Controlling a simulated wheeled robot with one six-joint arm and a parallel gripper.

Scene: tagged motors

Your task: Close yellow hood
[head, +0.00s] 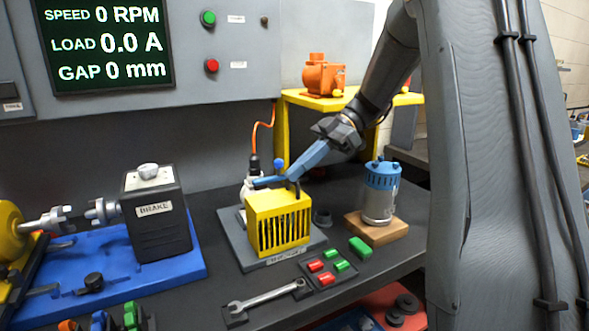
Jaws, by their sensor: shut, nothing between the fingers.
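The yellow hood (280,224), a boxy cover with dark vertical slots in its front, is on a grey base plate (249,256) on the dark bench. Its front face is toward me. I cannot tell from this view whether it sits fully down. My gripper (274,182), with blue fingers, reaches in from the upper right. It is shut and empty, with its tips at or just above the hood's top rear edge. I cannot tell whether they touch the hood. The gripper hides part of the white unit behind the hood, where an orange cable (262,128) enters.
The brake box (157,221) stands left on a blue base. A blue-topped metal cylinder (380,190) stands right on a wooden block. An orange motor (322,77) sits on a yellow stand behind.

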